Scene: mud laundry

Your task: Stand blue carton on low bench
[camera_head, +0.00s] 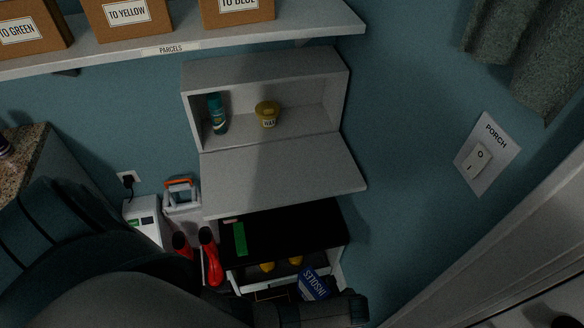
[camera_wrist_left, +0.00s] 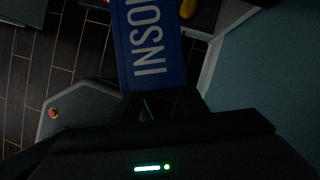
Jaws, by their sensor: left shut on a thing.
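The blue carton (camera_head: 314,284), lettered "INSOLES", shows at the lower middle right of the head view, in front of the low bench and tilted there. In the left wrist view the carton (camera_wrist_left: 150,42) fills the top centre, with its near end between the fingers of my left gripper (camera_wrist_left: 160,102). My left gripper is shut on it. In the head view my left arm crosses the bottom and hides the fingers. The low bench (camera_head: 300,228) has a black top with a green strip on its left part. My right gripper is not in view.
A grey cabinet (camera_head: 265,68) with its flap (camera_head: 285,177) lowered hangs above the bench. It holds a spray can (camera_head: 217,115) and a yellow tub (camera_head: 267,113). Red boots (camera_head: 211,260) stand left of the bench. Most of the black bench top is clear.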

